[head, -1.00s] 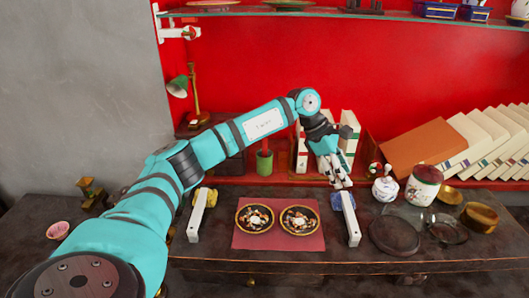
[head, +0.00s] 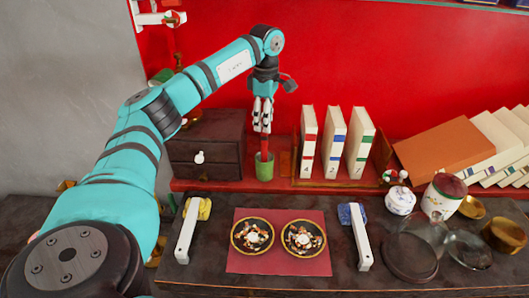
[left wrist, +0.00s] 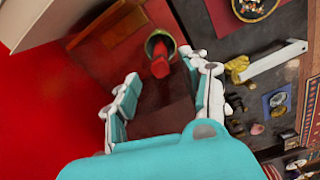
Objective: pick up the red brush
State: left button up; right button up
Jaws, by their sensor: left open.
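The red brush (head: 265,146) stands upright in a green cup (head: 264,168) on the red ledge at the back. My left gripper (head: 262,127) points down above the cup, with its fingers at the brush's upper end. In the left wrist view the red brush (left wrist: 159,66) shows in the mouth of the green cup (left wrist: 160,42), between the two spread fingers and beyond them. My left gripper (left wrist: 160,80) is open and holds nothing. I cannot tell whether a finger touches the brush. My right gripper is not in view.
Several white books (head: 334,143) stand right of the cup. A dark drawer box (head: 206,147) stands left of it. In front, two plates (head: 252,236) lie on a red mat (head: 278,266) between white bars. Glassware and lidded pots (head: 443,196) crowd the right.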

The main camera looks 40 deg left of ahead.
aim_at(264, 141)
pick_arm(q)
notch_tip(264, 141, down, 2)
jog(key=shift+f, duration=0.2)
jog(key=shift+w+a+f, duration=0.15)
jog(key=shift+f, duration=0.15)
jog(key=f, duration=0.1)
jog(key=f+p, duration=0.2)
jog(key=f, duration=0.1)
jog(key=shift+s, duration=0.25)
jog(key=shift+f, duration=0.4)
jog(key=shift+a+f, duration=0.1)
jog(key=shift+f, duration=0.05)
jog(key=c, duration=0.5)
grip_shut()
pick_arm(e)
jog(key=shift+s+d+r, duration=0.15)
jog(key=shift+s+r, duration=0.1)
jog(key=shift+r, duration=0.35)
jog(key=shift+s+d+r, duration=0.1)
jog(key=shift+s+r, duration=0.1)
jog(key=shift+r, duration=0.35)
